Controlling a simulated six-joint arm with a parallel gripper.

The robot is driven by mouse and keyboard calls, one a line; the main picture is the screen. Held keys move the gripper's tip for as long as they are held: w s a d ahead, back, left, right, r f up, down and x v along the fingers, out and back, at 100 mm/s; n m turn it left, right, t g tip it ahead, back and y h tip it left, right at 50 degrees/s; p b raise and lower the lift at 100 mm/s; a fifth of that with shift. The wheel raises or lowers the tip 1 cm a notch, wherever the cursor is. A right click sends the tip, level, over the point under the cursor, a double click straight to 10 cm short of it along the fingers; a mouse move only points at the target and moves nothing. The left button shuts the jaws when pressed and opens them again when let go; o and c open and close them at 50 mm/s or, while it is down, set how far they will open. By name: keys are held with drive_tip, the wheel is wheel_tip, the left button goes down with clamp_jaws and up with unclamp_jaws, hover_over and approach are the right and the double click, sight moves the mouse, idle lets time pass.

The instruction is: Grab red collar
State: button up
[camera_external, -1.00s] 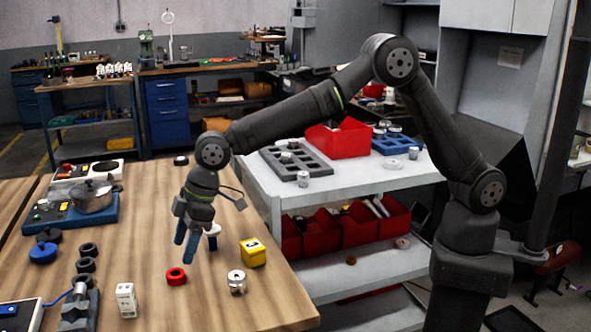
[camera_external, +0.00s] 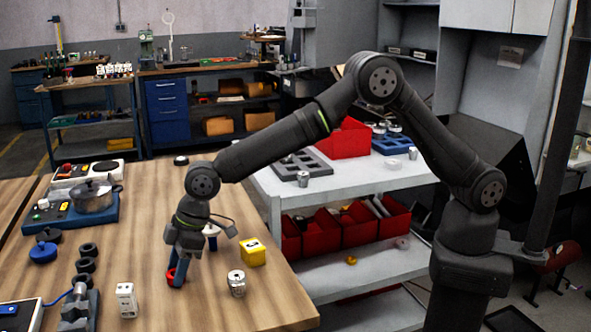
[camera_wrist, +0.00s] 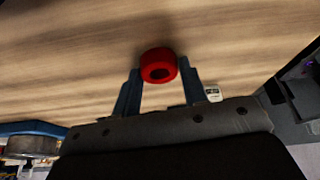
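The red collar (camera_wrist: 158,65) is a short ring with a dark bore, on the wooden table. In the external view the red collar (camera_external: 171,274) is partly hidden behind my gripper's fingers. My gripper (camera_external: 177,279) points down at it with blue fingertips. In the wrist view my gripper (camera_wrist: 158,82) has its two blue fingers apart, one on each side of the collar. A gap seems to show by the fingers; I cannot tell whether either one touches the collar.
A yellow block (camera_external: 252,253) and a silver cylinder (camera_external: 236,284) stand to the right of my gripper. A white block (camera_external: 126,300) and several dark rings (camera_external: 86,265) are to the left. A white piece (camera_external: 211,236) is just behind my gripper.

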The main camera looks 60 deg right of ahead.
drive_tip(key=c, duration=0.5)
drive_tip(key=shift+c, duration=0.2)
drive_tip(key=shift+r, duration=0.15)
